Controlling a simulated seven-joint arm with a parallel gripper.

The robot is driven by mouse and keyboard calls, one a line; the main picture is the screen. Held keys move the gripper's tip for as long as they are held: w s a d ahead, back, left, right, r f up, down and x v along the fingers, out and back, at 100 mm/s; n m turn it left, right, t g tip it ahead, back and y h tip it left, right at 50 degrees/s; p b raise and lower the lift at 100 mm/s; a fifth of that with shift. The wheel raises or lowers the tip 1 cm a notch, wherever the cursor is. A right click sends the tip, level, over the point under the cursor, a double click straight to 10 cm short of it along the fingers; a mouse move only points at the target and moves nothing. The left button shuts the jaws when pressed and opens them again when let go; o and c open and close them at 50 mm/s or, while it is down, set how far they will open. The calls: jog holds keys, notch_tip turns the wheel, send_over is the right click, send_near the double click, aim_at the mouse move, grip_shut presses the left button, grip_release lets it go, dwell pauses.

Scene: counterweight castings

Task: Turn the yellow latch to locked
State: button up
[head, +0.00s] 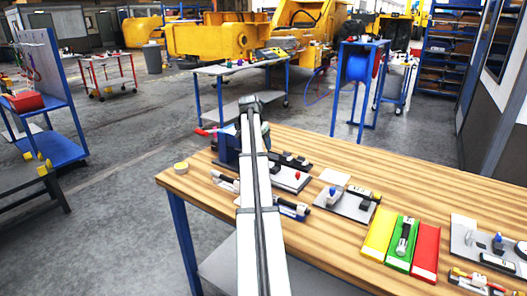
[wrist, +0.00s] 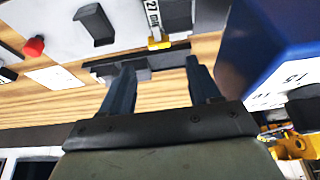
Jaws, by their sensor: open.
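In the wrist view a small yellow piece (wrist: 158,42) sits beside a label reading "27 mm" at the edge of a grey plate (wrist: 55,14). I cannot tell whether it is the latch or how it is turned. My gripper (wrist: 160,75) is open, with its two blue fingers apart and nothing seen between them. The yellow piece shows just beyond the fingertips, roughly midway between them; I cannot tell the distance. In the head view my arm covers part of the bench, and I make out neither the latch nor my fingers there.
A black rail (wrist: 130,68) lies close to the fingertips. A large blue body (wrist: 265,40) stands close on the right. A red knob (wrist: 33,46) is at the left. The wooden bench (head: 440,180) also holds a green, yellow and red tray (head: 427,248) and several fixtures.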

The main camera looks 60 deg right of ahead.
jog(key=v, duration=0.6)
jog(key=shift+r, duration=0.3)
jog(key=shift+a, duration=0.2)
